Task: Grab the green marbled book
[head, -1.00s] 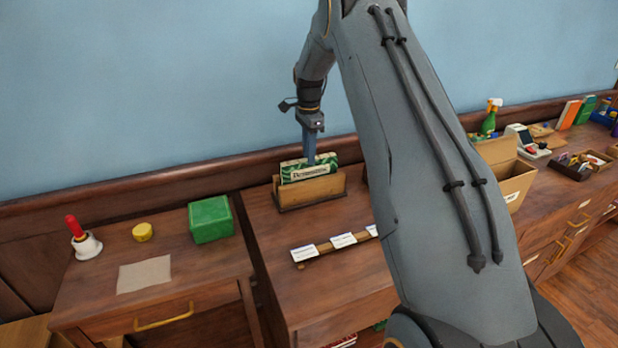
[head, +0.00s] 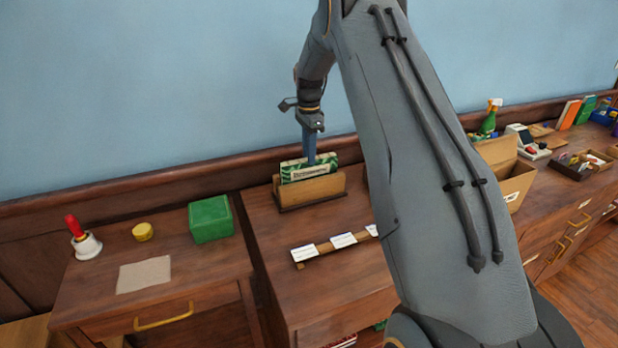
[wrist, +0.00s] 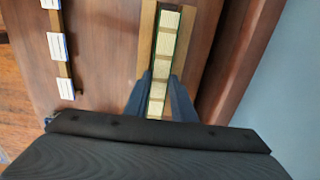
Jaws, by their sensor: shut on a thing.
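The green marbled book (head: 309,167) with a pale label stands upright in a wooden holder (head: 312,191) on the cabinet top, near the wall. My gripper (head: 311,158) reaches down onto it from above. In the wrist view, the book's pale top edge (wrist: 163,62) runs between my two fingers, and the gripper (wrist: 159,95) is shut on it, one finger on each side. The book's lower part is hidden by the front of the holder, and it still sits within the holder.
A rail with white cards (head: 335,247) lies in front of the holder. To the left are a green box (head: 210,219), a yellow round item (head: 143,232) and a red-handled bell (head: 84,238). An open cardboard box (head: 512,180) stands to the right, beyond my arm.

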